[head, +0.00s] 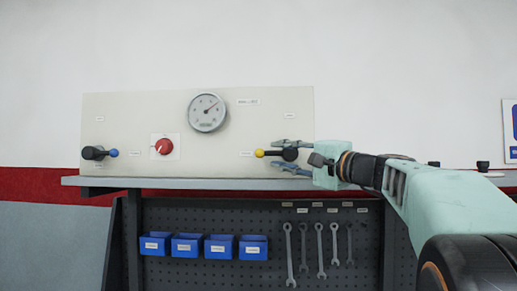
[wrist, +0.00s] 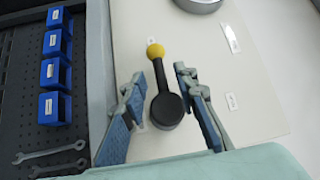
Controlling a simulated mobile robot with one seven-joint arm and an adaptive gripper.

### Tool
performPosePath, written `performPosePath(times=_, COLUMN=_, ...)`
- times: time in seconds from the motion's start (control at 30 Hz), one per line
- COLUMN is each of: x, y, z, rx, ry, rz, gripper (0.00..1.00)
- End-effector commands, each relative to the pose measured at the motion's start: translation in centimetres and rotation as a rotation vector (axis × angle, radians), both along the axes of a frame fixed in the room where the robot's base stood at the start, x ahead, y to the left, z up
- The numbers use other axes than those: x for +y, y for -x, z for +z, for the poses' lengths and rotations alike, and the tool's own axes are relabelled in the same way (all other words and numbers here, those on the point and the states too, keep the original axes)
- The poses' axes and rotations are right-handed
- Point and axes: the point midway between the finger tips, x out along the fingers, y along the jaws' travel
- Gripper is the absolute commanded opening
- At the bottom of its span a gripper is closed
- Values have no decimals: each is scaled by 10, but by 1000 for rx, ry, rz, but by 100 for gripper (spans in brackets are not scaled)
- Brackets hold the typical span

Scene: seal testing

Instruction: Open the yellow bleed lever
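The yellow bleed lever (head: 260,153) is at the right part of the cream panel (head: 220,118). Its yellow ball points left in the head view, and its black hub is partly hidden by my gripper. In the wrist view the yellow ball (wrist: 155,51) is at the top, with a dark arm running down to the round black hub (wrist: 167,110). My gripper (head: 283,157) is open around the lever. In the wrist view its two fingers (wrist: 158,80) stand on either side of the dark arm and hub, with gaps visible on both sides.
A blue-tipped lever (head: 113,153), a red knob (head: 163,146) and a gauge (head: 207,112) are on the same panel. A shelf edge (head: 220,184) runs below. Blue bins (head: 220,247) and hanging wrenches (head: 304,246) are on the pegboard underneath.

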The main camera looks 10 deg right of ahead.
Motion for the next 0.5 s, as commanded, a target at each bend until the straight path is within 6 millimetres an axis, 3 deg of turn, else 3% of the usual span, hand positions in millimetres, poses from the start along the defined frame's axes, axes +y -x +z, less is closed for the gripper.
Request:
performPosePath(times=0.2, x=17, y=-25, z=6, rx=-1, ry=1, rz=1, gripper=27)
performPosePath(times=0.5, x=22, y=-32, z=5, rx=-1, ry=1, rz=-1, gripper=27)
